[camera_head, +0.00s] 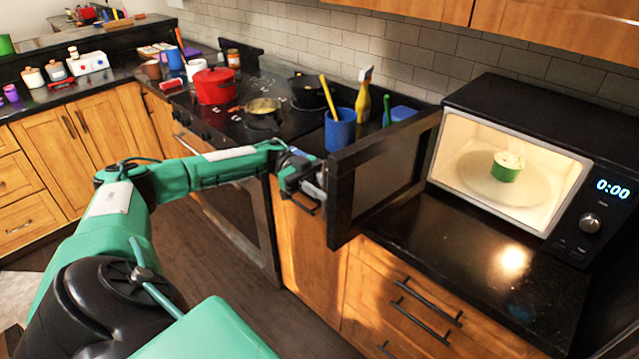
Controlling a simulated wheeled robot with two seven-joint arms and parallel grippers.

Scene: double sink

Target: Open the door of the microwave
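The black microwave (545,110) stands on the counter at the right. Its door (385,172) is swung wide open to the left, out over the counter's front edge. The lit inside shows a green cup (507,168) with pale contents on a round plate. My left gripper (312,190) is at the outer face of the open door, close to its free edge. Its fingers are small and partly merged with dark parts there, so I cannot tell whether they are open, shut or touching the door. My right gripper is not in view.
A blue cup (340,130) with a yellow utensil and a yellow bottle (363,103) stand behind the door. A red pot (215,86) and a pan (263,112) are on the stove. The counter (470,250) in front of the microwave is clear.

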